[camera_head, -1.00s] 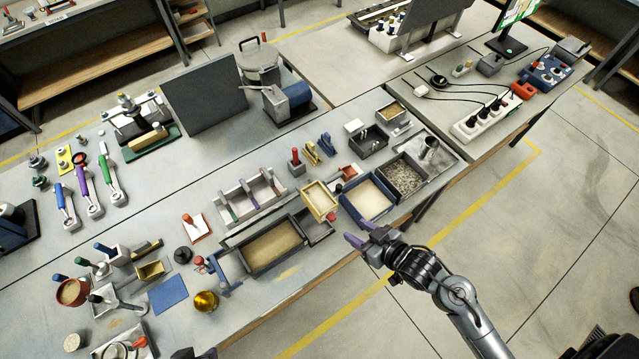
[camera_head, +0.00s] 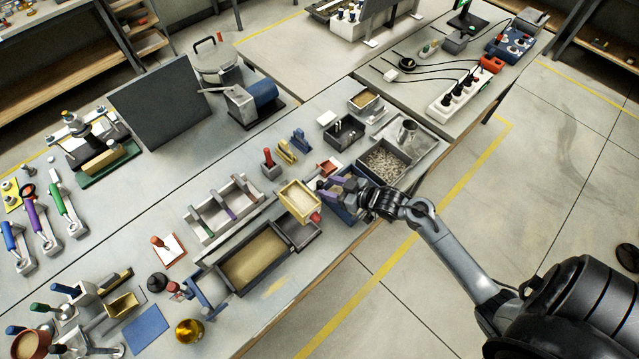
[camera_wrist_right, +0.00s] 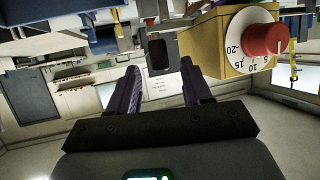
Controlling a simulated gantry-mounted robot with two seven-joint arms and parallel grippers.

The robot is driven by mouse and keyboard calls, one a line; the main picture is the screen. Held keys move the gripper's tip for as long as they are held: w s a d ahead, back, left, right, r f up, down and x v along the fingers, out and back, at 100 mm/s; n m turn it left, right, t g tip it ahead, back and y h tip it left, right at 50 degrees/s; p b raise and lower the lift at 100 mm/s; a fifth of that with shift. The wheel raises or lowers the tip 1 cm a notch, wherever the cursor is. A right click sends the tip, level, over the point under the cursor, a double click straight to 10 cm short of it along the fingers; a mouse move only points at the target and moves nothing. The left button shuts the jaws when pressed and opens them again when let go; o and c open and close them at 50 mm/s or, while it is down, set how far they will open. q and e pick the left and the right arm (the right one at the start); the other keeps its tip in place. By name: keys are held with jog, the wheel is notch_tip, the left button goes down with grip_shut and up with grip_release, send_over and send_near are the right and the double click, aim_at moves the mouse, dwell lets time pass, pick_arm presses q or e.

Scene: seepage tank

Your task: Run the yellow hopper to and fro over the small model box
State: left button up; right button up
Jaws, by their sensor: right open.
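The yellow hopper (camera_head: 299,204) is a small open-topped box filled with pale sand. It has a red knob on its near side. In the right wrist view the hopper (camera_wrist_right: 212,48) shows at the upper right, with a white dial around the knob. A long, sand-filled dark box (camera_head: 282,275), seemingly the small model box, lies to its lower left. My right gripper (camera_head: 329,190) is open just right of the hopper, its purple fingers pointing at it. In the right wrist view the fingers (camera_wrist_right: 165,88) are apart, with nothing clearly between them. My left gripper is out of view.
A blue tray (camera_head: 347,215) lies under my right gripper, partly hidden. A gravel tray (camera_head: 387,163) stands beyond it. A grey divided rack (camera_head: 222,212) stands left of the hopper. Open floor lies right of the bench.

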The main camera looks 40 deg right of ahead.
aim_at(320, 185)
jog(key=shift+x, duration=2.2)
jog(key=shift+c, duration=0.3)
grip_shut()
